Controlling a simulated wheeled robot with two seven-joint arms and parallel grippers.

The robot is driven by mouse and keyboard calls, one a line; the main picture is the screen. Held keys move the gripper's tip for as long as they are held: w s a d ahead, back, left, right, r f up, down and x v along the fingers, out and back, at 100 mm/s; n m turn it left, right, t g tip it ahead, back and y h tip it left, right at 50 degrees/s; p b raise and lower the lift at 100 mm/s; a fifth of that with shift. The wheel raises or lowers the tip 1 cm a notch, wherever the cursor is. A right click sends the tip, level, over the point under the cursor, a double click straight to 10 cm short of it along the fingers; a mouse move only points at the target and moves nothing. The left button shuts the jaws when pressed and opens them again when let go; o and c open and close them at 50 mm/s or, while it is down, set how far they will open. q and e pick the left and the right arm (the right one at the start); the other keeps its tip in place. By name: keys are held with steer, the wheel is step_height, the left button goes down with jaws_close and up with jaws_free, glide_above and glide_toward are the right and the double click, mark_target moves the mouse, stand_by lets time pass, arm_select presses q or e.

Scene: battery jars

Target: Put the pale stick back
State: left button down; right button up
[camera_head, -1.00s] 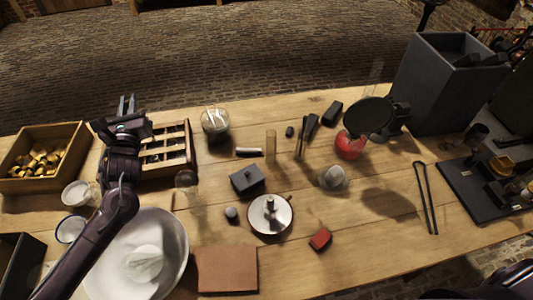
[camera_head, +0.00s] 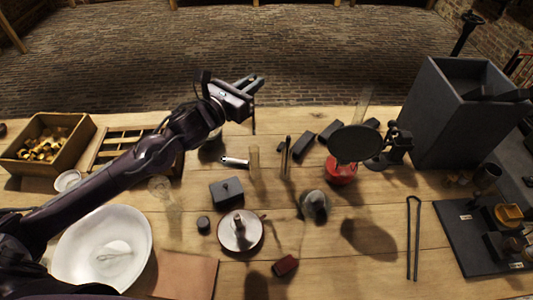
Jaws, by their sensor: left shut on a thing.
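My left gripper (camera_head: 254,86) is raised over the back edge of the table, its arm crossing from the lower left. It is shut on a thin stick (camera_head: 253,122) that hangs down and looks dark here; its true colour is hard to tell. A glass jar (camera_head: 211,150) stands below and left of the gripper, mostly hidden by my arm. A short pale stick with a dark end (camera_head: 235,162) lies on the table in front of the jar, apart from the gripper. My right gripper is not in view.
A clear glass tube (camera_head: 254,160) stands near the pale piece. A dark lidded box (camera_head: 226,191), a round dish (camera_head: 240,232) and a red-based jar (camera_head: 341,169) stand on the table. A wooden box of brass pieces (camera_head: 66,160) and white bowl (camera_head: 72,243) are left.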

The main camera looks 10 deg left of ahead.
arm_select(q)
step_height(320, 180, down, 18)
steer(key=p, duration=0.3)
steer(key=shift+a, duration=0.15)
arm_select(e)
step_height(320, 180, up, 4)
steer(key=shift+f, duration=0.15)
arm_select(q)
steer(key=shift+f, duration=0.1)
steer(key=shift+f, duration=0.15)
steer(key=c, duration=1.5)
jaws_free()
steer(key=shift+o, duration=0.2)
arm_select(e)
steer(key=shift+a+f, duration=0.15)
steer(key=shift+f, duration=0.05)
